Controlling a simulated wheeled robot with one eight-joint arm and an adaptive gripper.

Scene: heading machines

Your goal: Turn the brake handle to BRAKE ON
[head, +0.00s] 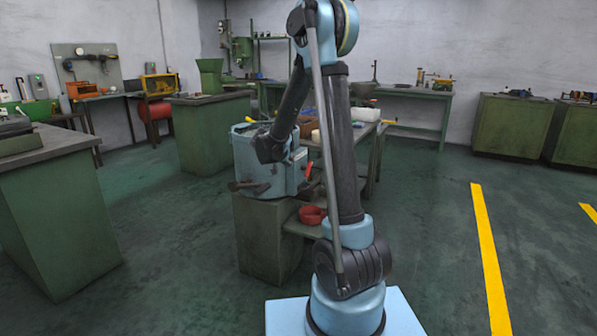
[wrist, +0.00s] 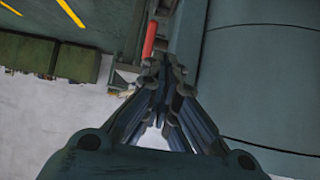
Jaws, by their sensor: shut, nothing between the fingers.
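The light-blue machine (head: 250,160) stands on a green pedestal in the head view. A red handle (head: 308,171) shows at its right side, partly crowded by dark parts. In the wrist view, a red rod (wrist: 149,38), apparently this handle, lies just beyond the fingertips of my gripper (wrist: 161,66). The fingers are shut and empty. I cannot tell whether they touch the rod. The curved blue-grey machine body (wrist: 262,90) fills the right of that view. My gripper is hard to make out in the head view. No BRAKE ON marking is legible.
A red bowl (head: 312,214) sits on a low shelf beside the machine. A workbench (head: 345,137) stands behind it, and a green cabinet (head: 60,220) stands at the left. The floor (head: 420,240) at the right is clear, with a yellow stripe (head: 488,255).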

